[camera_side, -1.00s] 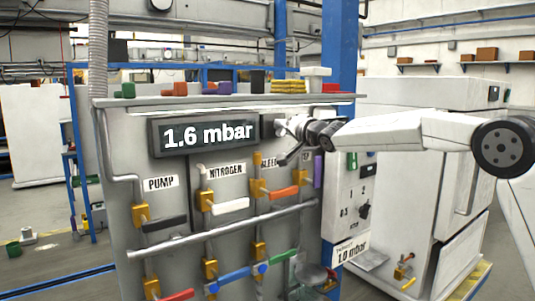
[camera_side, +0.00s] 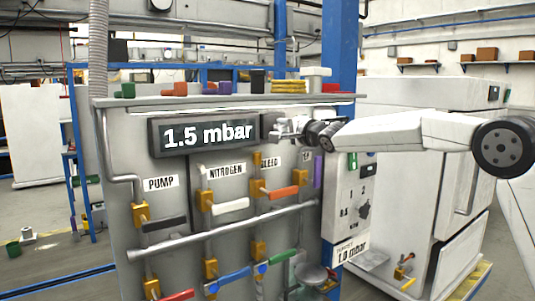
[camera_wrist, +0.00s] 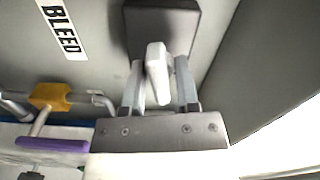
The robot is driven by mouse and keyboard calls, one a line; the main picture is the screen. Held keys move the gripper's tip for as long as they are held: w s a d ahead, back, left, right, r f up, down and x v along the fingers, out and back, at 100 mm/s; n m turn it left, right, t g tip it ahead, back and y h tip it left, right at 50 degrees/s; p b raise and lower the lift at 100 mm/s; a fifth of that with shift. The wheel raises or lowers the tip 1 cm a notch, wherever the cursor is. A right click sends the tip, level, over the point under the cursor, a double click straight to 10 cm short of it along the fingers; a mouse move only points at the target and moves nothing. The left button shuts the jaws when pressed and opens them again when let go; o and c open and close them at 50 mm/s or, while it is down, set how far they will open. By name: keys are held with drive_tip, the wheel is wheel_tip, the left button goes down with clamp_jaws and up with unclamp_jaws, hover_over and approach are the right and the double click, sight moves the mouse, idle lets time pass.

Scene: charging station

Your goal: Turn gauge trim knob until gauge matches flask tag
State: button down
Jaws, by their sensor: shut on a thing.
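The gauge display (camera_side: 207,134) on the grey panel reads 1.5 mbar in the side view. The flask tag (camera_side: 351,251) at the lower right of the panel reads 1.0 mbar; its smaller line is too small to read. My gripper (camera_side: 284,129) is at the panel's upper right, beside the display. In the wrist view, my gripper (camera_wrist: 160,90) has its two fingers on either side of the pale trim knob (camera_wrist: 157,70) and is shut on it. The knob stands out from a dark square base (camera_wrist: 190,25).
Below the display are valves with coloured handles, including the black PUMP handle (camera_side: 164,224), the white NITROGEN handle (camera_side: 231,206) and an orange one (camera_side: 284,192). A purple handle (camera_wrist: 53,145) shows in the wrist view. A horizontal pipe (camera_side: 215,230) crosses the panel.

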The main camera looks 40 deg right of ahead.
idle(0.3)
drive_tip(key=c, duration=0.6)
unclamp_jaws()
drive_tip(key=shift+s, duration=0.2)
drive_tip(key=s, duration=0.7)
drive_tip(key=shift+s, duration=0.25)
